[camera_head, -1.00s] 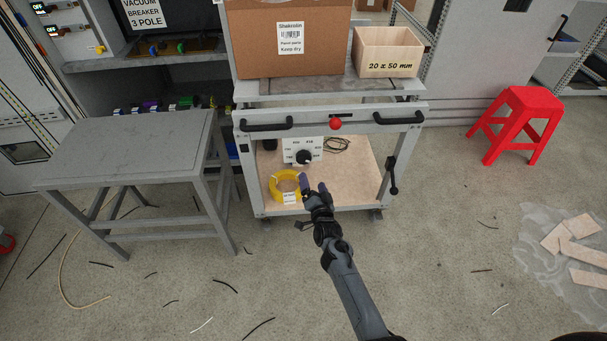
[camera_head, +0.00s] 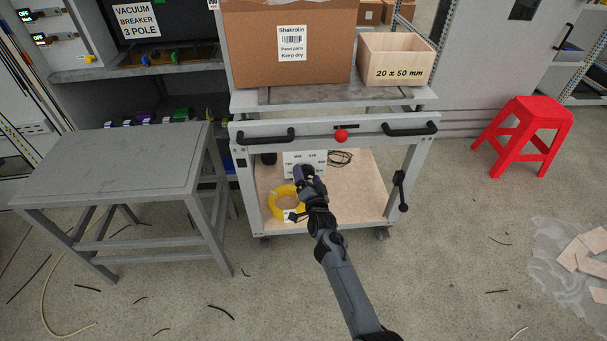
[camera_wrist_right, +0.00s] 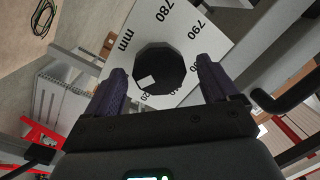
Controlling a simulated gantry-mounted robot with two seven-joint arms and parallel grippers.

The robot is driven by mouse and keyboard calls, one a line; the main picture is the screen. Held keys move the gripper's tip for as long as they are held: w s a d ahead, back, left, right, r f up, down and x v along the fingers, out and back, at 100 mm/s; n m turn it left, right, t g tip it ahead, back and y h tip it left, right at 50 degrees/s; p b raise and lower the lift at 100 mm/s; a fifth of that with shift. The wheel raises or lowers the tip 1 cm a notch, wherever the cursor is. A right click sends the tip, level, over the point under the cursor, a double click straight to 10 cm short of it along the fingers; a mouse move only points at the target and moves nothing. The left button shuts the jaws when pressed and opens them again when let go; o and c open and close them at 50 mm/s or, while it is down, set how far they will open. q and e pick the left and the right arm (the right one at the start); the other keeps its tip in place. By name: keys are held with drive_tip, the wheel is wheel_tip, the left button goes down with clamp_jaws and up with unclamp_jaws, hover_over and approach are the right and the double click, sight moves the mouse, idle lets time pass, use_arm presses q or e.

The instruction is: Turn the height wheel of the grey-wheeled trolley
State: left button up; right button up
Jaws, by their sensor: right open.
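The trolley (camera_head: 330,126) stands in the middle of the head view, with small grey castors (camera_head: 381,234). Inside its frame is a white plate (camera_head: 290,157) with a black knob, mostly hidden behind my right gripper (camera_head: 306,173). In the right wrist view the faceted black knob (camera_wrist_right: 160,68) sits on the plate (camera_wrist_right: 190,22), marked in mm with numbers such as 780 and 790. My right gripper (camera_wrist_right: 161,66) is open, with its purple-grey fingers on either side of the knob. I cannot tell whether they touch it. My left gripper is not in view.
A yellow coil (camera_head: 284,203) lies on the lower shelf. A red ball knob (camera_head: 341,136), black handles and a black crank (camera_head: 401,190) are on the trolley. A cardboard box (camera_head: 285,40) and wooden box (camera_head: 395,58) stand on top. A grey table (camera_head: 120,160) is left, a red stool (camera_head: 525,135) right.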

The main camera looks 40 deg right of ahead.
drive_tip(key=shift+w+d, duration=0.25)
drive_tip(key=shift+w, duration=0.25)
drive_tip(key=shift+s+a+f, duration=0.1)
drive_tip(key=shift+s, duration=0.1)
drive_tip(key=shift+c, duration=0.2)
drive_tip(key=c, duration=1)
